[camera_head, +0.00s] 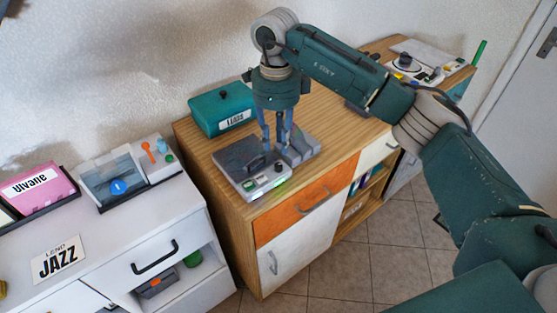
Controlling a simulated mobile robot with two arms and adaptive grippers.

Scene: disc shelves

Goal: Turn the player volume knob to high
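A grey player (231,172) lies on the wooden cabinet top, near its front left corner. A small dark knob (278,167) and a green button are on its front panel, with a green glow at the front edge. The knob's setting is too small to read. My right gripper (277,145) points down over the back right part of the player, behind the knob. Its two fingers stand apart with a gap between them and nothing visible in it. Whether the fingertips touch the player is hard to tell. My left gripper is out of view.
A teal box (222,108) labelled "LESS" stands behind the player.

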